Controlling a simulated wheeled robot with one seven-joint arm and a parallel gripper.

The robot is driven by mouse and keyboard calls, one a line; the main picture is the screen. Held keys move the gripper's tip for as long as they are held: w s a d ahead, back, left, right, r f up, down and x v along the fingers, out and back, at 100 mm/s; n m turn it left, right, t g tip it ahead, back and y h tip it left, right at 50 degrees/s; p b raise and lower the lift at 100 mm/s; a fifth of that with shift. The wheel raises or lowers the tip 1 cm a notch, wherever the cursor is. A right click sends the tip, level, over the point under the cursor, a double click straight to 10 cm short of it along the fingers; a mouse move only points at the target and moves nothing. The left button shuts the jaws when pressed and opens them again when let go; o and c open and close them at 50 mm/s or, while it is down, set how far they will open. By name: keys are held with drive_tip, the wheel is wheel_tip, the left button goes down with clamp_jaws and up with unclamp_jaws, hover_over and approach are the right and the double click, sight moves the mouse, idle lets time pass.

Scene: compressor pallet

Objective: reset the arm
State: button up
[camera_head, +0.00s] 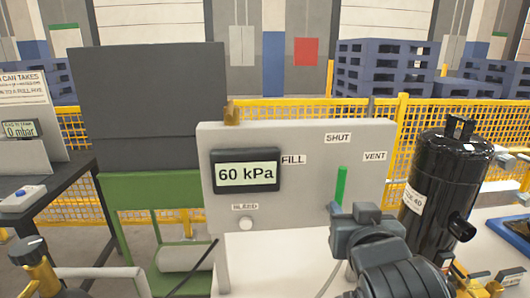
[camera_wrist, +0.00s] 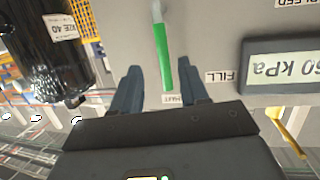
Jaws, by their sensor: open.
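My gripper (camera_wrist: 158,72) is open in the wrist view, its two dark fingers spread apart. The green lever (camera_wrist: 163,58) shows between the fingers in that picture, with no contact visible. In the head view the green lever (camera_head: 340,186) stands upright on the grey panel (camera_head: 300,205), below the SHUT label (camera_head: 338,138). My arm comes up from the lower right, and my gripper (camera_head: 340,212) is close to the lever's lower part. The panel's display (camera_head: 247,174) reads 60 kPa.
A black cylinder (camera_head: 435,190) labelled SIZE 40 stands right of the panel, close to my arm. A dark bench (camera_head: 70,190) is at the left. Yellow mesh fencing (camera_head: 285,109) runs behind.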

drive_tip(key=s+d+f+n+y, duration=0.1)
drive_tip(key=s+f+n+y, duration=0.1)
drive_tip(key=s+f, duration=0.65)
drive_tip(key=s+d+f+n+y, duration=0.1)
drive_tip(key=s+d+f, duration=0.1)
drive_tip(key=s+f, duration=0.65)
drive_tip(key=s+r, duration=0.2)
drive_tip(key=s, duration=1)
drive_tip(key=s+r+m, duration=0.1)
drive_tip(key=s+r, duration=0.2)
drive_tip(key=s, duration=0.9)
drive_tip(key=shift+s+a, duration=0.25)
drive_tip(key=shift+s, duration=0.15)
